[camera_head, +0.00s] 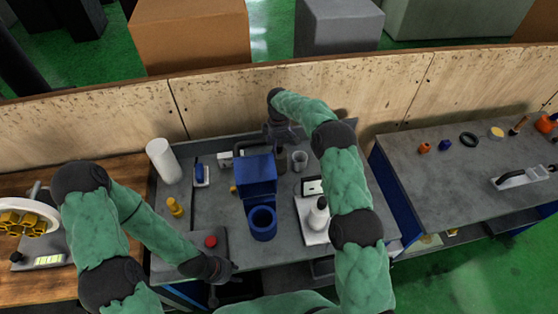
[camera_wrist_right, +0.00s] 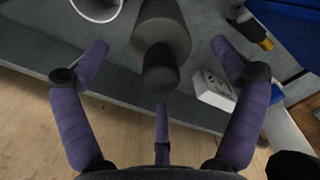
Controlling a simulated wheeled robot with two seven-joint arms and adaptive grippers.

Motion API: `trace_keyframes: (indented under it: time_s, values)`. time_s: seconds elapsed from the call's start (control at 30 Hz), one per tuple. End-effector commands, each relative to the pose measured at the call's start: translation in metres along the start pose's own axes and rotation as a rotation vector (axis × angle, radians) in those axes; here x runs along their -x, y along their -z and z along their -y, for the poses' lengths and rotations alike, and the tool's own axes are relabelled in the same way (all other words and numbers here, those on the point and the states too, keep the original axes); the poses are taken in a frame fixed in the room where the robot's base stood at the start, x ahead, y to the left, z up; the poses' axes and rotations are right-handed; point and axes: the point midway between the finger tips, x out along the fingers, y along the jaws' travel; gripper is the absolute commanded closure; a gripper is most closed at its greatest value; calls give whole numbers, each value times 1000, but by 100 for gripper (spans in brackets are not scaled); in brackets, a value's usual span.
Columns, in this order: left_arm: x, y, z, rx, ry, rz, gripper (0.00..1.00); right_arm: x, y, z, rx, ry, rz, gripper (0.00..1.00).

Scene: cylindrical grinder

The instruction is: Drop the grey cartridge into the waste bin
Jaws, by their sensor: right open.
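A dark grey stepped cylinder, likely the grey cartridge (camera_wrist_right: 164,38), stands in the right wrist view with its narrower end toward me. My right gripper (camera_wrist_right: 158,62) is open, its fingers spread to either side of the cylinder. In the head view this gripper (camera_head: 283,137) is at the back of the grey bench, and the cylinder (camera_head: 282,161) is partly hidden beside it. A round, open blue container (camera_head: 262,224), possibly the waste bin, stands in front of a blue box. My left gripper (camera_head: 221,277) is low by the bench's front edge; its fingers are unclear.
A metal cup (camera_head: 300,161) stands right of the cylinder. The blue box (camera_head: 256,176) is left of it. A white device (camera_head: 314,224) lies at the right, a white roll (camera_head: 164,160) at the left. A wooden panel (camera_head: 225,103) runs behind the bench.

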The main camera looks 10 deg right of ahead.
Motion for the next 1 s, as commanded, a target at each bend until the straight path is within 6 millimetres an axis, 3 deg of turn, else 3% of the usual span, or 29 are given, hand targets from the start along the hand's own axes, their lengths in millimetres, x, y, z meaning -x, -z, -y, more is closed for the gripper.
trace_keyframes:
  time_s: [0.5, 0.77, 0.83, 1.0]
  values:
    - [9, 0, -3, 0, 0, 0, 60, -55, 0, 1, 0, 0, 1, 5]
    - [9, 0, -3, 0, 0, 0, 60, -58, 0, 1, 1, -1, 0, 5]
    - [9, 0, -3, 0, 0, 0, 60, -58, 0, 1, 1, -1, 0, 16]
    - [9, 0, -3, 0, 0, 0, 60, -59, 0, 1, 1, -1, 0, 64]
